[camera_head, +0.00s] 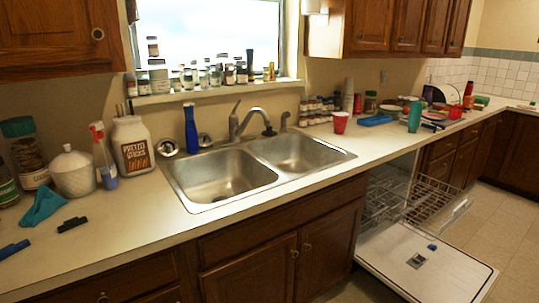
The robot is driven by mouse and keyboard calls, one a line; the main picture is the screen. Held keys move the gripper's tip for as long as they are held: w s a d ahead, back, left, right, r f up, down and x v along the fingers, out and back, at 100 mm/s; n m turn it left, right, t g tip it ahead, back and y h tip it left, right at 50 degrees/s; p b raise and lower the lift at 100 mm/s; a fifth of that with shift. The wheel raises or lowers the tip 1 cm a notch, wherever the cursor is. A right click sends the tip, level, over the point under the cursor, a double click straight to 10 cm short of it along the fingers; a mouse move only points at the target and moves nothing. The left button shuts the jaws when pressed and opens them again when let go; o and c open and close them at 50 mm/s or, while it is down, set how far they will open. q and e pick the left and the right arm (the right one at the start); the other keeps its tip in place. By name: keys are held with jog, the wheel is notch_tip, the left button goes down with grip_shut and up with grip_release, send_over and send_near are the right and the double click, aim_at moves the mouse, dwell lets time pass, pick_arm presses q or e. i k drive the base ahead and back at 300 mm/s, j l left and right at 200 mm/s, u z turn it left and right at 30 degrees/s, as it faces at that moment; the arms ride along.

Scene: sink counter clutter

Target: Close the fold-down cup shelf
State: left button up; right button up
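The dishwasher stands open at the lower right, with its white door (425,262) folded down flat. A pulled-out wire rack (438,200) sticks out to the right above the door. More wire racking (385,200) shows inside the dishwasher, to the left of it. The fold-down cup shelf is too small and unclear to tell apart from the rack wires, so I cannot tell its position. Neither of my grippers is in view.
A double steel sink (225,175) is set in the long counter. Jars and bottles crowd the counter's left end, and a red cup (340,122) and dishes stand above the dishwasher. The tiled floor (515,220) right of the open door is clear.

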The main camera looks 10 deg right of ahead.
aim_at(374, 180)
jog(key=i+l+z, duration=0.15)
jog(key=i+z, duration=0.2)
jog(key=z, duration=0.15)
jog(key=i+z, duration=0.3)
jog(key=z, duration=0.2)
jog(key=i+z, duration=0.45)
jog(key=k+j, duration=0.05)
jog(key=k, duration=0.05)
